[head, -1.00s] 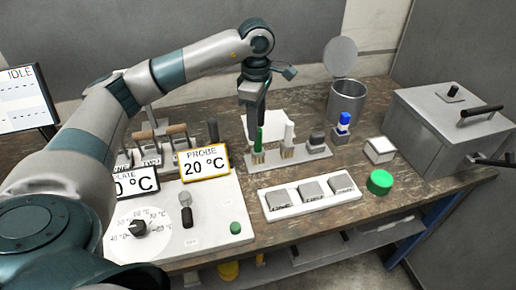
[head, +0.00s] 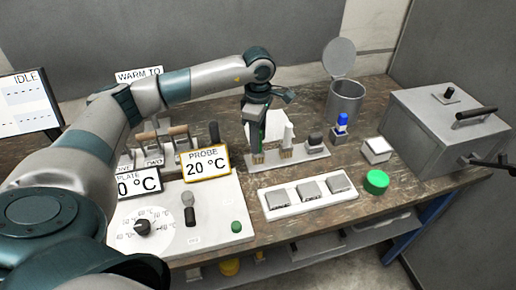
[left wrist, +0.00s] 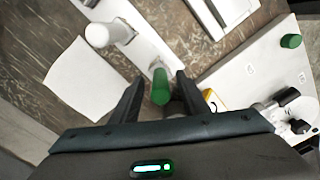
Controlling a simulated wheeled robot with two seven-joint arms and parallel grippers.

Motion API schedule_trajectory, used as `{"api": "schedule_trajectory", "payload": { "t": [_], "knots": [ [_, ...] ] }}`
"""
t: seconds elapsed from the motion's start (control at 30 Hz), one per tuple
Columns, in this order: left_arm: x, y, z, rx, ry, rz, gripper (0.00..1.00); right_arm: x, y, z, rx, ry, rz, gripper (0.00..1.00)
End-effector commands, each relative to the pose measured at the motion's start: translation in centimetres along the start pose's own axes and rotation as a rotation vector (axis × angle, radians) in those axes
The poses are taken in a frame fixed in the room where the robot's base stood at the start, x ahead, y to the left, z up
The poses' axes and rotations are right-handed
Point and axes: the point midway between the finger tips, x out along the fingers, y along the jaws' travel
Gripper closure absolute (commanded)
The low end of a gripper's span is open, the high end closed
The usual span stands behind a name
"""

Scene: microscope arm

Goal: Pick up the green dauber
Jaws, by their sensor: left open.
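The green dauber (head: 263,131) stands upright in the rack (head: 313,155) on the bench, partly hidden behind my left gripper (head: 255,128) in the head view. In the left wrist view the dauber's green top (left wrist: 160,87) lies between the two dark fingers of my left gripper (left wrist: 158,90). The fingers are apart, with gaps on both sides of the dauber. A white dauber (left wrist: 99,35) stands beside it in the same rack. My right gripper is not clearly in view.
A white tray with several grey blocks (head: 308,195) and a green round lid (head: 376,182) lie in front. The hotplate panel (head: 215,222) is at front left. A metal bin (head: 346,102) and grey box (head: 440,130) stand right.

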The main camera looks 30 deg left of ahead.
Motion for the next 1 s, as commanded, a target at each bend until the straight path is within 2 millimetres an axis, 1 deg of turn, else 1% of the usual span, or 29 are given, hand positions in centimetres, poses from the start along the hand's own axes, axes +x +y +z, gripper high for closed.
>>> {"api": "schedule_trajectory", "payload": {
  "t": [0.03,0.2,0.67,0.77,0.8,0.83,0.87,1.0],
  "knots": [
    [0.4,-0.1,0.0,0.0,0.002,-0.003,0.59,-0.6,0.0,-0.1,0.0,0.0,0.0,0.69],
    [1.7,-0.1,0.0,0.002,0.0,-0.001,0.59,-0.9,0.1,-0.1,-0.001,0.0,0.001,0.69],
    [1.8,-0.1,0.0,0.001,0.0,0.0,0.59,-0.8,0.1,-0.1,-0.001,-0.001,0.001,0.69],
    [1.8,-0.1,0.0,0.001,0.0,0.0,0.8,-0.8,0.1,-0.1,-0.001,-0.001,0.001,0.69],
    [1.8,-0.1,0.0,0.001,0.0,0.0,0.9,-0.8,0.1,-0.1,-0.001,0.0,0.001,0.69],
    [1.8,-0.1,0.0,0.001,0.0,0.0,0.97,-0.8,0.1,-0.1,-0.001,0.0,0.001,0.69],
    [1.8,-0.1,0.0,0.001,0.0,0.0,1.0,-0.8,0.1,-0.1,-0.001,0.0,0.001,0.69],
    [1.8,0.0,0.0,0.001,0.0,0.001,1.0,-0.8,0.1,-0.1,-0.001,0.0,0.001,0.69]
  ]
}}
